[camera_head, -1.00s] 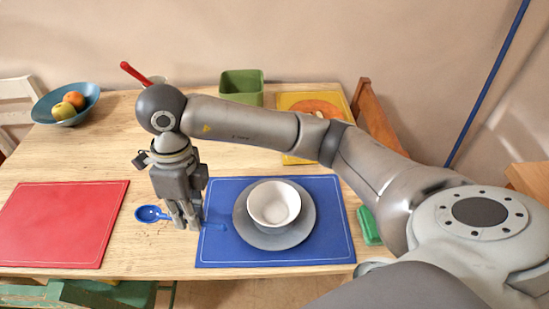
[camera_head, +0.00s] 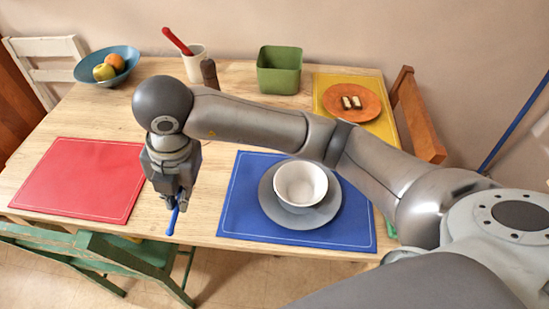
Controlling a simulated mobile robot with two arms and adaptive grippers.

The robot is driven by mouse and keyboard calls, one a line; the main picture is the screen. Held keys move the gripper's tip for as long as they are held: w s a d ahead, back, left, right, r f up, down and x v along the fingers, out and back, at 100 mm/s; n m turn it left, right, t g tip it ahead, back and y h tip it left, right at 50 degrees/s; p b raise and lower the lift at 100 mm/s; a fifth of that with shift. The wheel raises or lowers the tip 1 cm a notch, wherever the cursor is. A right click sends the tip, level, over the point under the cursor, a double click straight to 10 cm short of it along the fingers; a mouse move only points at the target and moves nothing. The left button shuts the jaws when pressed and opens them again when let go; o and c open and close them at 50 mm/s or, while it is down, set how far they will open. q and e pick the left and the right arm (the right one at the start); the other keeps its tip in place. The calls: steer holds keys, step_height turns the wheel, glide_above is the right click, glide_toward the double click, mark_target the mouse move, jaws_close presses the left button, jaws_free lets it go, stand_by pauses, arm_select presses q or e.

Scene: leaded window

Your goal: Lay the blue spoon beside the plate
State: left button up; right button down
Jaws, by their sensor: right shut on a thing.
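My right gripper (camera_head: 173,198) is shut on the blue spoon (camera_head: 172,222), between the red mat and the blue mat near the table's front edge. One blue end sticks out below the fingers toward the front edge; the rest is hidden by the gripper. I cannot tell whether the spoon touches the table. The grey plate (camera_head: 329,206) lies on the blue mat (camera_head: 240,208), to the right of my gripper and apart from it. A white bowl (camera_head: 301,184) stands on the plate. My left gripper is not in view.
A red mat (camera_head: 82,180) lies at the left. Behind are a fruit bowl (camera_head: 122,63), a white cup (camera_head: 195,62) with a red-handled thing, a green container (camera_head: 279,70) and an orange plate (camera_head: 352,101). A green chair (camera_head: 130,252) stands in front.

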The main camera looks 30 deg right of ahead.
steer(key=w+d+f+p, duration=0.15)
steer(key=d+f, duration=0.25)
steer(key=d, duration=0.5)
glide_above(242, 194)
steer(key=f, duration=0.4)
steer(key=shift+s+a+f, duration=0.2)
steer(key=shift+a+f, duration=0.05)
steer(key=shift+f, duration=0.1)
steer(key=shift+d+f, duration=0.15)
steer(key=shift+f, duration=0.05)
steer(key=f, duration=0.3)
steer(key=shift+w+d+p, duration=0.1)
steer(key=shift+d+p, duration=0.25)
steer(key=shift+f, duration=0.45)
